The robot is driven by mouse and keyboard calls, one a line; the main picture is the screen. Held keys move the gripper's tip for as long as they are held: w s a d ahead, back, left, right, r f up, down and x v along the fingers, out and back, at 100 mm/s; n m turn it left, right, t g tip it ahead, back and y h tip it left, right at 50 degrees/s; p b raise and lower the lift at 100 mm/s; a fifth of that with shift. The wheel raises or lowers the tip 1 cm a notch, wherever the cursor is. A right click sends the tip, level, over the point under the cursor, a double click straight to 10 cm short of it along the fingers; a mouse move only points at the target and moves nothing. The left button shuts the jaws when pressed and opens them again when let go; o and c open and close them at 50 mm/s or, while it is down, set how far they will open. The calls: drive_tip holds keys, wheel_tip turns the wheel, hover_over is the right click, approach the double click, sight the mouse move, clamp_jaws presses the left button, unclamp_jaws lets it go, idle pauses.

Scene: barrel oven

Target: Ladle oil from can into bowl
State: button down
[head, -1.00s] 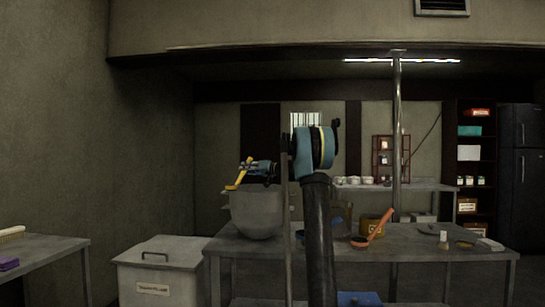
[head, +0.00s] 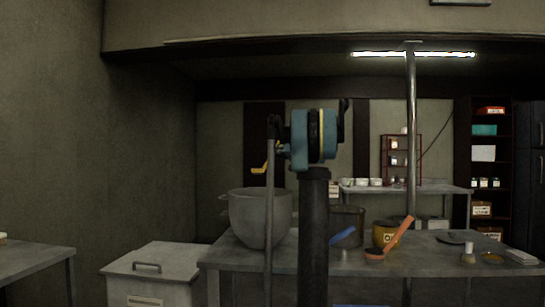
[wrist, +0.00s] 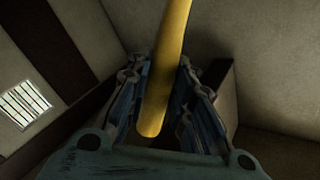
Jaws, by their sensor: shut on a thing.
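My gripper (wrist: 163,85) is shut on a long yellow handle (wrist: 166,70), which runs between its fingers in the wrist view. In the head view, the yellow piece (head: 261,169) shows left of my arm, above the large grey bowl (head: 258,212); my gripper is mostly hidden behind my arm there. The far end of the handle is out of view in the wrist view. The bowl stands at the table's left; its inside is hidden.
The grey table (head: 440,262) spans the front. A grey pot (head: 349,220) and a blue handle (head: 343,236) are beside my arm. A metal pole (head: 411,130) rises behind. A lidded bin (head: 155,262) stands left. Small items, including a white one (head: 468,252), lie at the table's right.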

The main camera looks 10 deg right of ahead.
drive_tip(key=shift+f, duration=2.05)
drive_tip(key=s+a+r+n+y, duration=0.1)
drive_tip(key=s+a+r+n, duration=0.5)
drive_tip(key=n, duration=0.4)
drive_tip(key=s+a+f+n, duration=0.5)
drive_tip(key=a+f+n, duration=0.2)
drive_tip(key=n, duration=0.4)
drive_tip(key=shift+s+a+f+n+y, duration=0.2)
drive_tip(key=shift+a+f+n+y, duration=0.1)
drive_tip(key=shift+f+n+y, duration=0.1)
